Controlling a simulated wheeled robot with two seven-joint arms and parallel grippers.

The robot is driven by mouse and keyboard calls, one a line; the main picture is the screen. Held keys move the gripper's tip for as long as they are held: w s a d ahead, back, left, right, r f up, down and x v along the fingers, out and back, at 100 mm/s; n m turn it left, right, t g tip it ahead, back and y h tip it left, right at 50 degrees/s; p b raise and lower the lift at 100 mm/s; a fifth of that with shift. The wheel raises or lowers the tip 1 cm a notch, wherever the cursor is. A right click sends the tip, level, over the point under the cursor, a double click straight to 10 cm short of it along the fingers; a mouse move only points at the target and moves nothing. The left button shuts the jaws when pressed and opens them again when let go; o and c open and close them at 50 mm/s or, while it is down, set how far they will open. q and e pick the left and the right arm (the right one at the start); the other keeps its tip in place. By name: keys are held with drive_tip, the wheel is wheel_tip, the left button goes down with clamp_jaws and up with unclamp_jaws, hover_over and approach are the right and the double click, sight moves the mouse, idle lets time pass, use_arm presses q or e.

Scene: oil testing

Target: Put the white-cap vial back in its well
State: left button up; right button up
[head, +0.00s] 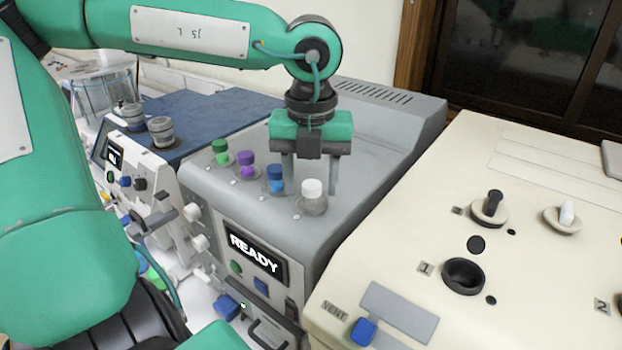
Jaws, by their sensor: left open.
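The white-cap vial (312,196) stands upright at the front right of the grey machine's top (350,150), at the right end of a row of capped vials. Its clear lower body shows above a round well rim; how deep it sits I cannot tell. My left gripper (311,185) points down and is open, with one finger on each side of the white cap in the picture. The cap shows in front of the gap between the fingers; contact is not visible. My right gripper is not in view.
Green-cap (220,152), purple-cap (246,165) and blue-cap (275,179) vials stand left of the white-cap one. A READY display (256,254) is on the machine's front. A cream machine (500,200) with knobs and a dark round port (463,275) stands to the right.

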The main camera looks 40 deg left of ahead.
sight(311, 184)
use_arm(q)
wheel_tip(311, 184, up, 12)
drive_tip(key=b, duration=0.2)
drive_tip(key=shift+f, duration=0.25)
idle(0.4)
